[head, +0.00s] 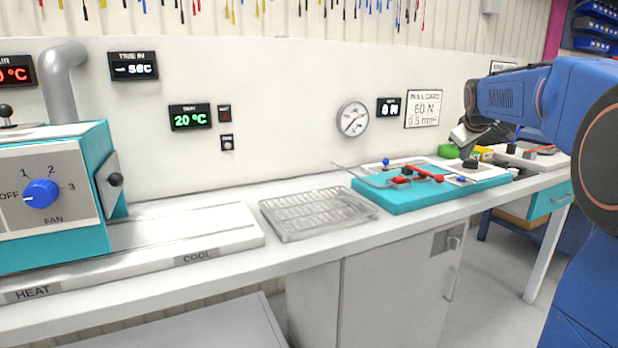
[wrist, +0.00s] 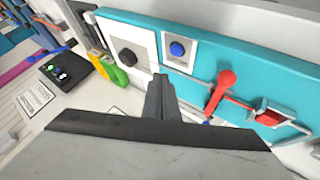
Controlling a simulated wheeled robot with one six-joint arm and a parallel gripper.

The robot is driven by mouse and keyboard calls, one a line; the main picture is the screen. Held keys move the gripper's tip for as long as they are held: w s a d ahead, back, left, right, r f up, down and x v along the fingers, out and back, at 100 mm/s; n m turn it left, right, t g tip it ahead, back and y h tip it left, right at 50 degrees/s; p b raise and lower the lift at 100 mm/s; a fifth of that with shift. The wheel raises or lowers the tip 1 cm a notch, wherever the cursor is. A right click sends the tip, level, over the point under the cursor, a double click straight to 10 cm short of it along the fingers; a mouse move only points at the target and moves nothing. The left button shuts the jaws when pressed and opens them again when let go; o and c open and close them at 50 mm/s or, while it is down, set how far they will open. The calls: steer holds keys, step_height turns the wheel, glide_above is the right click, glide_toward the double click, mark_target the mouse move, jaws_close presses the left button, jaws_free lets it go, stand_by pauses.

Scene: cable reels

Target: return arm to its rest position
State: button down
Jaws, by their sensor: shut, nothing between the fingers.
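My blue arm (head: 515,95) reaches in from the right in the head view. My gripper (head: 470,160) hangs over the right end of a teal fixture board (head: 400,202). In the wrist view the dark fingers of my gripper (wrist: 162,95) are together with nothing between them. They point toward the board's edge, near a black knob (wrist: 127,57) and a blue knob (wrist: 177,49). A red lever (wrist: 221,90) and a red clamp block (wrist: 271,117) are to the right of the fingers. I cannot tell the exact gap between fingertips and board.
A wire rack tray (head: 318,212) lies left of the board on the white bench. A teal heater unit with a blue fan dial (head: 41,193) stands at far left. Green and yellow items (wrist: 108,68) lie beside the board. A gauge (head: 352,118) is on the back wall.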

steer(key=s+a+f+m+g+y, duration=0.1)
steer(key=s+a+f, duration=0.3)
steer(key=s+a, duration=0.5)
steer(key=s+a+f+y, duration=0.1)
steer(key=s+a+f, duration=0.3)
steer(key=s+a, duration=0.55)
steer(key=s+a+f, duration=0.2)
steer(key=s+f, duration=0.3)
steer(key=s, duration=0.3)
steer(key=s+a+f+m+g+y, duration=0.1)
steer(key=s+a+f, duration=0.2)
steer(key=s+f, duration=0.3)
steer(key=s+a+f+m+g+y, duration=0.1)
steer(key=s+f, duration=0.4)
steer(key=s, duration=0.6)
steer(key=shift+s+a+f, duration=0.2)
steer(key=shift+s+a, duration=0.2)
steer(key=shift+a, duration=0.5)
